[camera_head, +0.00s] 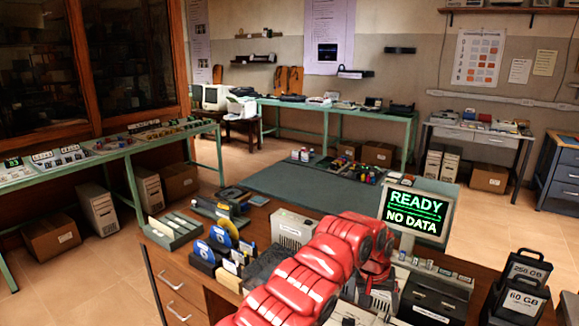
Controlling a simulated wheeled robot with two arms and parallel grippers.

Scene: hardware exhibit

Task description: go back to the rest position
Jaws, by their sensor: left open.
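My left arm, red and segmented, reaches in from the bottom middle of the head view and bends down over the brown desk (168,262). My left gripper (376,292) is at the end of the bent wrist, low over the desk among grey and dark devices, just left of a black box (433,296). Its fingertips are small and partly hidden by the arm, and I see nothing clearly held in it. It is open. My right gripper is not in view.
A monitor (416,212) reading "READY NO DATA" stands close right of my wrist. Disk holders (222,237) and a grey box (292,230) crowd the desk. Black storage cases (520,292) stand at the right. The dark green mat (300,187) behind has free room.

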